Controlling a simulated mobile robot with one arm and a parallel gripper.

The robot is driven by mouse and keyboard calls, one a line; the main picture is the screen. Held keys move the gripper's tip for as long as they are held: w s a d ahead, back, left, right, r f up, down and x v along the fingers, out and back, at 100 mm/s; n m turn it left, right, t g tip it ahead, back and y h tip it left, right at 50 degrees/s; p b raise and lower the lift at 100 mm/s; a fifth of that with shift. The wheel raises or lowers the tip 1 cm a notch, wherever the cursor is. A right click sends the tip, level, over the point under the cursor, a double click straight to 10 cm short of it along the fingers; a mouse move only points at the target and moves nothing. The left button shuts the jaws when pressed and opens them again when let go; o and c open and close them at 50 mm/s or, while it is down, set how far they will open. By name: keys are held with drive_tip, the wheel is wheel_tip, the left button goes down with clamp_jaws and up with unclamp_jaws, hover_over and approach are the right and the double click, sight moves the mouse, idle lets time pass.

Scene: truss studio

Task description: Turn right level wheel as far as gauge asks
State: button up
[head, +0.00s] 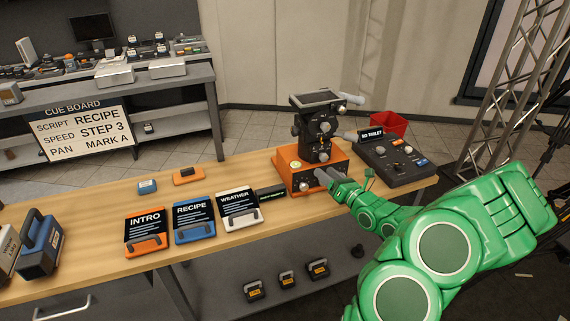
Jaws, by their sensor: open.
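The orange base box (283,176) stands on the wooden table and carries a dark camera head with a flat screen on top. A small yellow-green round spot (294,166), possibly the gauge, shows on its front; its reading is too small to make out. A pale knob (305,187) sits low on the front, left of my gripper. My gripper (322,176) is open, with its grey fingers at the right part of the box's front. The right level wheel is not clearly seen there; my fingers may hide it. I cannot tell whether they touch it.
A dark control panel (397,172) with a small sign stands right of the box, a red bin (388,124) behind it. Cards labelled INTRO (147,252), RECIPE (194,236) and WEATHER (238,222) lie left. A cue board (85,133) hangs on the back bench.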

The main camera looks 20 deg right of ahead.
drive_tip(key=a+r+n+g+y, duration=0.4)
drive_tip(key=a+r+n+y, duration=0.3)
drive_tip(key=a, duration=0.8)
drive_tip(key=shift+s+r+n, duration=0.45)
drive_tip(key=shift+r+n, duration=0.55)
drive_tip(key=shift+r, duration=0.2)
drive_tip(key=shift+a, duration=0.1)
